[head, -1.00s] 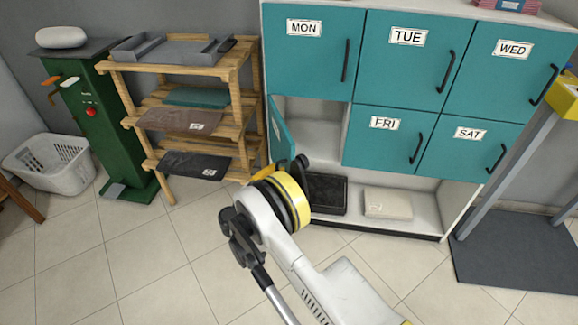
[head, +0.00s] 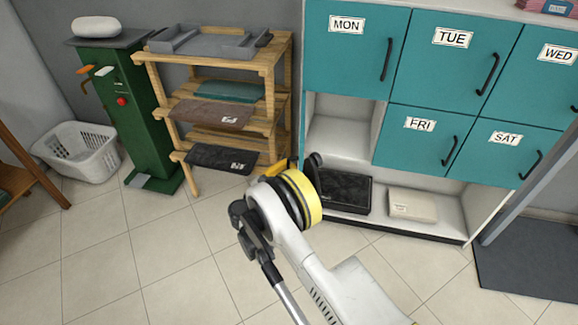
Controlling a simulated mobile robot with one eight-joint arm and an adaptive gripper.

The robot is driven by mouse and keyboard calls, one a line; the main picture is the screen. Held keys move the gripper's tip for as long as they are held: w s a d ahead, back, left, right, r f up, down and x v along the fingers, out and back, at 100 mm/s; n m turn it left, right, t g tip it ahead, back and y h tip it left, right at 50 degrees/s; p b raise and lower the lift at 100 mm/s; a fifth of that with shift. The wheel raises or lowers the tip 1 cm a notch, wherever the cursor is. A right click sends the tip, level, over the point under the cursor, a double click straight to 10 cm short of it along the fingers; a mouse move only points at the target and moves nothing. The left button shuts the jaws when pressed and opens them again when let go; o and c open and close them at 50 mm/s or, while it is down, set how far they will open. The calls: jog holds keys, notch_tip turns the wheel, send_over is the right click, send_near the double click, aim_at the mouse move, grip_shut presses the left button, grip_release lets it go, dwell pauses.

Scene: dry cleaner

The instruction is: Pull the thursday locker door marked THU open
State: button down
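The teal locker cabinet stands at the right of the head view. Below the MON door (head: 345,60) and left of the FRI door (head: 412,140) is an open compartment (head: 345,135) with a bare white inside. No door covers its front. I cannot make out the THU door or its label in this view. My gripper (head: 300,163) is low in front of the cabinet's lower left corner, mostly hidden behind my yellow and black wrist. Only a yellow piece and a dark piece of it show, so its fingers cannot be read.
A wooden shelf (head: 262,62) with folded cloths stands close left of the cabinet. A black folded item (head: 345,190) and a beige one (head: 412,205) lie on the cabinet's bottom shelf. A green machine (head: 125,110) and white basket (head: 78,155) are further left. The tiled floor in front is clear.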

jog(key=c, duration=1.5)
grip_release()
jog(key=shift+a, duration=0.1)
jog(key=v, duration=1.2)
